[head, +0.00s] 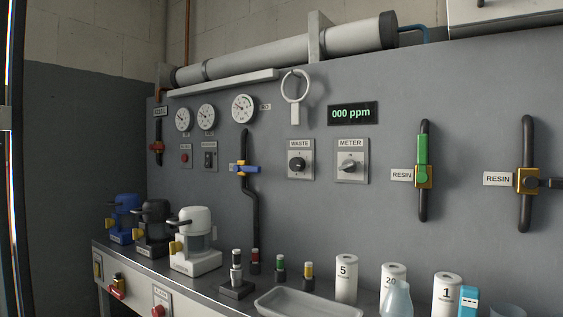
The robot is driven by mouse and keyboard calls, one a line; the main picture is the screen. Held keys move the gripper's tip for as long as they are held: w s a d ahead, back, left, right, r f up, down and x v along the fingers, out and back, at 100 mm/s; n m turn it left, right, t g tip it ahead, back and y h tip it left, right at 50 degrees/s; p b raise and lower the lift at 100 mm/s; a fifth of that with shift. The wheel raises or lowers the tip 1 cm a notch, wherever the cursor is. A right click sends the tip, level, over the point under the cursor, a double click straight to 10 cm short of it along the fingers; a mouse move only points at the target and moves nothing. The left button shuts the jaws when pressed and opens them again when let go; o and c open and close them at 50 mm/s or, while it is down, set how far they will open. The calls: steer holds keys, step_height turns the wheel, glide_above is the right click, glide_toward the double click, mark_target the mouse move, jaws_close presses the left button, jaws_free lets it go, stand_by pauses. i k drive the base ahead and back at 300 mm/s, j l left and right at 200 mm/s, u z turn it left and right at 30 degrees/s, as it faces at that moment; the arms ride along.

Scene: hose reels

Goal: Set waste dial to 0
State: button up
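The waste dial (298,164) is a round black knob on a light square plate, mounted on the grey wall panel under a label reading WASTE. Its scale marks are too small to read, so I cannot tell its setting. To its right is a similar plate labelled METER with a grey knob (351,163). Nothing covers the waste dial in the head view. My gripper is not in view.
A display (352,114) above the dials reads 000 ppm. A ring on a white tab (295,88) hangs above WASTE. A black pipe with a blue-handled valve (246,169) is left of it. Below, a bench holds a tray (305,304), pumps and numbered canisters (346,278).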

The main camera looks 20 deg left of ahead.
mark_target(297, 164)
steer(key=u, duration=0.85)
steer(key=i+j+u, duration=0.1)
steer(key=j, duration=0.15)
